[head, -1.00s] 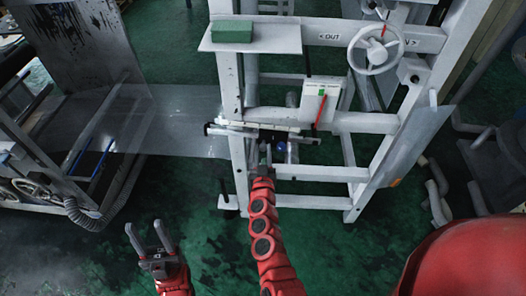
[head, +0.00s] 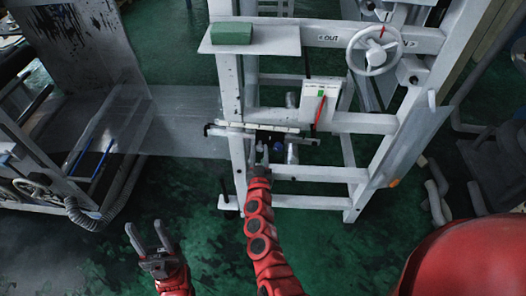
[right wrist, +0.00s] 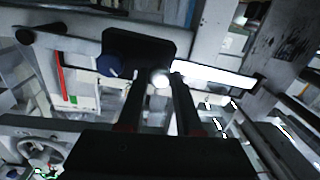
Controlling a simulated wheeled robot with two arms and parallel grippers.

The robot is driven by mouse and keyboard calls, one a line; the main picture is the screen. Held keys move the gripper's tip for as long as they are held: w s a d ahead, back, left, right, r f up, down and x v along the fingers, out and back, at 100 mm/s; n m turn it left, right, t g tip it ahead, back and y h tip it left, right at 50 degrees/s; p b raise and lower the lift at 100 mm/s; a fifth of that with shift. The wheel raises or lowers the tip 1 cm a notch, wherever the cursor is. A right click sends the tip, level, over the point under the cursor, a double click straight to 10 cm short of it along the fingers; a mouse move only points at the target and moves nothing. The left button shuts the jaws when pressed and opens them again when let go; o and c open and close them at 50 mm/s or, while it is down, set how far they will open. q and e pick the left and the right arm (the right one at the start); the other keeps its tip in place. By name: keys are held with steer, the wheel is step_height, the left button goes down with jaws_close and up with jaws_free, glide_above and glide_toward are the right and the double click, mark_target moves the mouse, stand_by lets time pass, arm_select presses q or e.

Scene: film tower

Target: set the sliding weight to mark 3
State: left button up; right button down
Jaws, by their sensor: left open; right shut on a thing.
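The sliding weight is a dark block on the pale scale bar (head: 232,127), low in the white frame; it shows in the right wrist view (right wrist: 150,42). A blue knob (head: 283,147) is on its side, also visible in the right wrist view (right wrist: 110,65). My right gripper (head: 258,158) is at the bar from below. In the right wrist view its fingers (right wrist: 157,88) are shut about a small pale round knob (right wrist: 160,77) in front of the dark block. The marks are too small to read. My left gripper (head: 150,238) is open and empty, low at left.
A white box with a red lever (head: 319,108) hangs right above the bar. A handwheel (head: 374,50) is at upper right, and a green block (head: 231,34) lies on a shelf (head: 275,47). A translucent sheet (head: 178,122) runs left. Green floor is free in front.

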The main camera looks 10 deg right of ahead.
steer(key=a, duration=0.2)
steer(key=w+a+p, duration=0.1)
steer(key=a, duration=0.1)
steer(key=shift+w+r, duration=0.1)
steer(key=shift+r, duration=0.1)
steer(key=c, duration=0.6)
jaws_free()
steer(key=b+v, duration=0.3)
steer(key=v, duration=1.4)
steer(key=shift+s+d, duration=0.1)
steer(key=shift+s, duration=0.2)
